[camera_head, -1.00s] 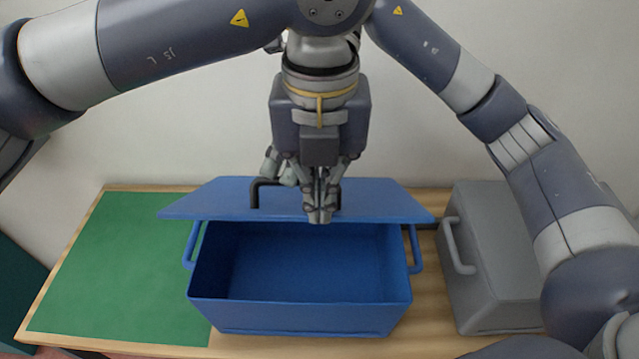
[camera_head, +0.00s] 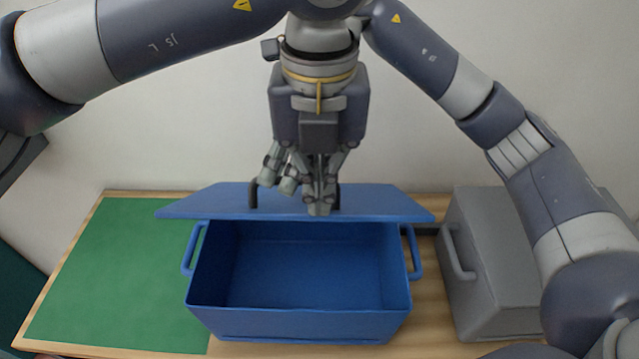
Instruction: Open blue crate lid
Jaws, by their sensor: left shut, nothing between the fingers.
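The blue crate (camera_head: 300,322) stands on the table with its top open and its inside empty. Its blue lid (camera_head: 390,205) stands away from the opening, along the crate's back edge. My right gripper (camera_head: 278,178) is mostly hidden behind the left one.
A green mat (camera_head: 110,275) covers the table's left part and is bare. A grey crate (camera_head: 490,265) with a side handle stands at the right, partly behind my arm. The wooden table (camera_head: 430,315) shows between the two crates. A wall is close behind.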

